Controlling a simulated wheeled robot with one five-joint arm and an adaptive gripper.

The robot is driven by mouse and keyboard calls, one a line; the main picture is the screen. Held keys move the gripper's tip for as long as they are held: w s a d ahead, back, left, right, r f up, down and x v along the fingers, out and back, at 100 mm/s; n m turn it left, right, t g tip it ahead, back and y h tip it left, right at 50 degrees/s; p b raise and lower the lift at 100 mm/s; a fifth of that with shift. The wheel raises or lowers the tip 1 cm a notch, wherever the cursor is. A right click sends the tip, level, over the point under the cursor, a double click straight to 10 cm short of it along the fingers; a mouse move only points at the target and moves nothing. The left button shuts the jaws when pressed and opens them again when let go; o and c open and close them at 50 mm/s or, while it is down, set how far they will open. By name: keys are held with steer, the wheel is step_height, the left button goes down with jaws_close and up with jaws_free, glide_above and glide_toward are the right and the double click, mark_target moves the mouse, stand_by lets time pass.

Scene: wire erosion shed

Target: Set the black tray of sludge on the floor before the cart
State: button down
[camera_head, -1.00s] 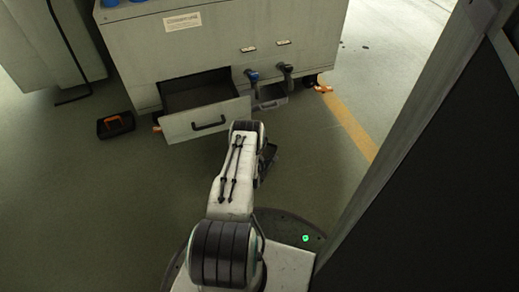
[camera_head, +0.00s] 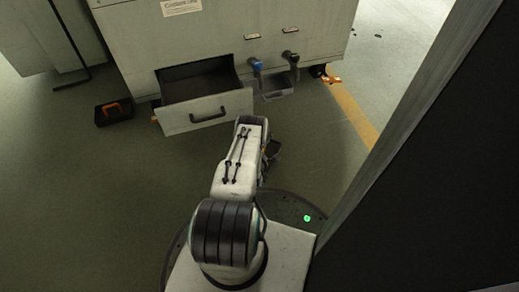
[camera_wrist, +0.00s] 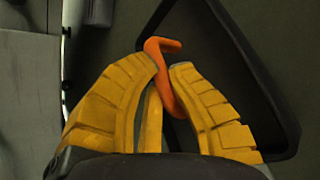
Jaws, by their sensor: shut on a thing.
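The cart (camera_head: 130,45) is a pale grey cabinet on casters, in the upper middle of the head view. My gripper (camera_wrist: 166,75) has yellow ribbed fingers, which close around an orange hooked piece (camera_wrist: 165,47) in the wrist view. A black tray (camera_wrist: 250,62) with a raised rim lies behind and right of the fingers in that view. How the orange piece joins it is partly hidden.
The cart's drawer (camera_head: 180,121) stands open, close to my arm. A grey tray (camera_head: 281,92) sits below two taps. A black container with an orange handle (camera_head: 113,109) lies on the floor at left. A dark panel (camera_head: 430,190) blocks the right.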

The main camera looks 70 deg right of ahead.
steer(key=shift+d+r, duration=0.15)
steer(key=c, duration=1.3)
jaws_free()
steer(key=shift+f, duration=0.25)
steer(key=shift+r, duration=0.15)
